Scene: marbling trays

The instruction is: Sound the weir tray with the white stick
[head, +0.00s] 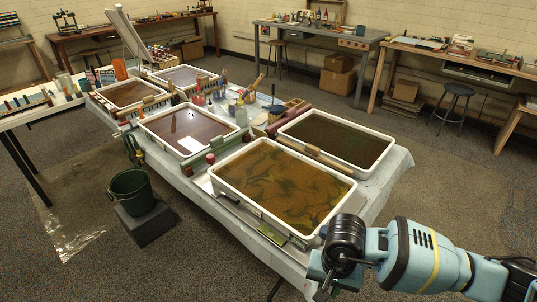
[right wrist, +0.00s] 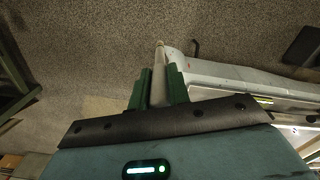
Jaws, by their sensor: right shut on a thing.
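My right arm comes in from the right in the head view, with its gripper end (head: 322,286) low beside the near end of the table. In the right wrist view my right gripper (right wrist: 160,88) has its green fingers shut on a pale white stick (right wrist: 159,72). The stick points away from the gripper over the grey floor, left of the table edge. The nearest white-rimmed tray (head: 232,202) holds brown-yellow marbled liquid. A tray of dark green liquid (head: 391,155) and a tray of reddish-brown liquid (head: 146,127) stand behind it. I cannot tell which tray is the weir tray. My left gripper is not in view.
Two smaller trays stand at the table's far end. Jars and brushes (head: 243,95) crowd the middle. A wooden bar (head: 316,156) lies between the two nearest right trays. A green bucket (head: 133,188) stands on a dark block left of the table.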

